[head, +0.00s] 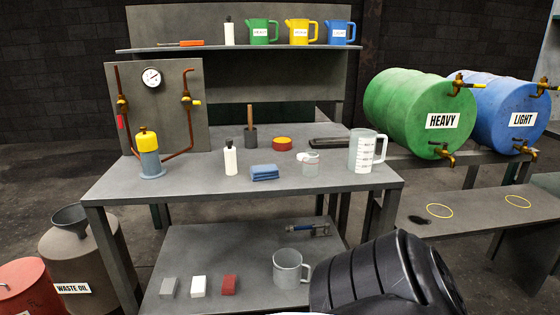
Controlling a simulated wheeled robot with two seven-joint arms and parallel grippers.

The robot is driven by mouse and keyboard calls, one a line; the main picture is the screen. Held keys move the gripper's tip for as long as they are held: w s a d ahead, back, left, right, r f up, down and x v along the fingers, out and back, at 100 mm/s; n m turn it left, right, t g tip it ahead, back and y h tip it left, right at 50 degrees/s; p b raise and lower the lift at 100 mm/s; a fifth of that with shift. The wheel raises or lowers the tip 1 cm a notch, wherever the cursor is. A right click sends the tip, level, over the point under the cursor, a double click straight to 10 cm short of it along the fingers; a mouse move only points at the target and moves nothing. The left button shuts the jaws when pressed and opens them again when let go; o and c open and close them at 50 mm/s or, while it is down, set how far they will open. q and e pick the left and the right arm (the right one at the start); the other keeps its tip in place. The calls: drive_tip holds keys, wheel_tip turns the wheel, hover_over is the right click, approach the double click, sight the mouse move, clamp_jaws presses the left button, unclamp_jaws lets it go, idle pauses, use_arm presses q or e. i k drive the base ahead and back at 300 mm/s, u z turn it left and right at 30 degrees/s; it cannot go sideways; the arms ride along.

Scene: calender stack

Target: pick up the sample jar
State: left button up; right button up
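The sample jar looks to be the small clear glass jar (310,164) on the grey workbench (200,188), right of centre. It stands upright, with a pale or reddish band near its rim. It is between the folded blue cloth (265,173) and the large clear measuring jug (364,152). Nothing covers it. Neither of my grippers shows in the head view, so their state and distance from the jar cannot be seen.
Near the jar are a yellow-and-red tin (282,144), a dark flat tool (332,143) and a white bottle (231,158). A gauge panel (157,108) stands at the left. Green (415,112) and blue (512,108) drums lie at the right. The bench's front edge is clear.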

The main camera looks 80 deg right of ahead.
sight(310, 160)
drive_tip(key=z, duration=0.8)
drive_tip(key=i, duration=1.15)
drive_tip(key=z, duration=1.2)
